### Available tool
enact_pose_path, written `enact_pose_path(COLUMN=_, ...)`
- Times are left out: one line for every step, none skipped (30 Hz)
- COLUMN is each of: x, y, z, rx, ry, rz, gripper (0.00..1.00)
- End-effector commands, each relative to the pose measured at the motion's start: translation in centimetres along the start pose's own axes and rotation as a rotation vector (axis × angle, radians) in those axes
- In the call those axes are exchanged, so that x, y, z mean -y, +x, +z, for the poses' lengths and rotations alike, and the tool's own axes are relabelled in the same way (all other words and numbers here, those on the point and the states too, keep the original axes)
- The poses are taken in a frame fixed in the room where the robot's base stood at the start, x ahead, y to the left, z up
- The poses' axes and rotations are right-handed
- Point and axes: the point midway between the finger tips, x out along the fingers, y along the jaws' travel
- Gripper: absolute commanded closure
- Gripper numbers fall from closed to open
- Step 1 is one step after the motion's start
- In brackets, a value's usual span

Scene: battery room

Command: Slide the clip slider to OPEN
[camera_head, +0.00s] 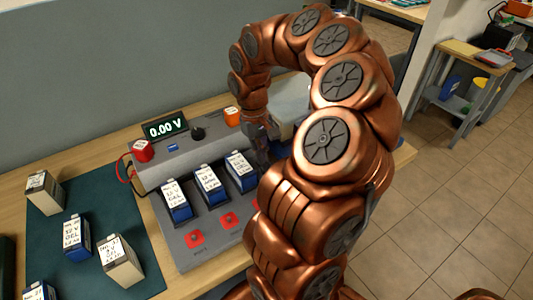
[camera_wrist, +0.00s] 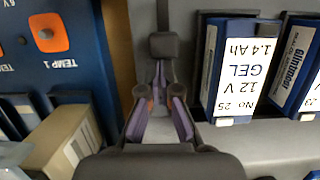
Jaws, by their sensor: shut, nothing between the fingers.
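My gripper (camera_wrist: 160,105) is shut and empty in the wrist view, its purple-sided fingers together. In the head view its wrist end (camera_head: 257,143) is low at the right end of the grey test console, just right of the rightmost seated battery (camera_head: 240,172). A dark block (camera_wrist: 163,45) on a narrow dark strip lies just beyond the fingertips in the wrist view; it may be the clip slider, but I cannot tell whether the fingers touch it. No OPEN marking is readable. My arm hides the console's right end in the head view.
The console (camera_head: 215,138) carries a 0.00 V display (camera_head: 165,128), a black knob (camera_head: 198,133) and red buttons (camera_head: 195,238). Several loose batteries stand on the dark mat (camera_head: 150,250) at left.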

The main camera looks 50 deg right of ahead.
Motion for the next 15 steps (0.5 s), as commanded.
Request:
enact_pose_path(x=0.2, y=0.8, z=0.4, rx=-0.001, ry=-0.007, rz=0.004, gripper=1.00)
enact_pose_path(x=0.3, y=0.8, z=0.7, rx=-0.001, ry=-0.009, rz=0.004, gripper=1.00)
enact_pose_path(x=0.4, y=0.8, z=1.1, rx=-0.002, ry=-0.010, rz=0.004, gripper=1.00)
enact_pose_path(x=0.4, y=0.9, z=1.4, rx=-0.003, ry=-0.010, rz=0.004, gripper=1.00)
enact_pose_path(x=0.4, y=0.9, z=1.7, rx=-0.003, ry=-0.010, rz=0.004, gripper=1.00)
enact_pose_path(x=0.3, y=0.9, z=2.0, rx=-0.003, ry=-0.009, rz=0.004, gripper=1.00)
enact_pose_path(x=0.4, y=0.9, z=2.1, rx=-0.003, ry=-0.009, rz=0.003, gripper=1.00)
enact_pose_path(x=0.4, y=0.9, z=2.3, rx=-0.002, ry=-0.009, rz=0.003, gripper=1.00)
enact_pose_path(x=0.4, y=0.9, z=2.5, rx=-0.001, ry=-0.009, rz=0.003, gripper=1.00)
enact_pose_path(x=0.4, y=0.9, z=2.6, rx=0.000, ry=-0.008, rz=0.003, gripper=1.00)
enact_pose_path(x=0.4, y=0.9, z=2.7, rx=0.001, ry=-0.008, rz=0.003, gripper=1.00)
enact_pose_path(x=0.3, y=0.8, z=2.8, rx=0.002, ry=-0.008, rz=0.003, gripper=1.00)
enact_pose_path(x=0.3, y=0.8, z=2.8, rx=0.003, ry=-0.008, rz=0.003, gripper=1.00)
enact_pose_path(x=0.3, y=0.8, z=2.9, rx=0.003, ry=-0.008, rz=0.003, gripper=1.00)
enact_pose_path(x=0.3, y=0.8, z=2.9, rx=0.005, ry=-0.008, rz=0.003, gripper=1.00)
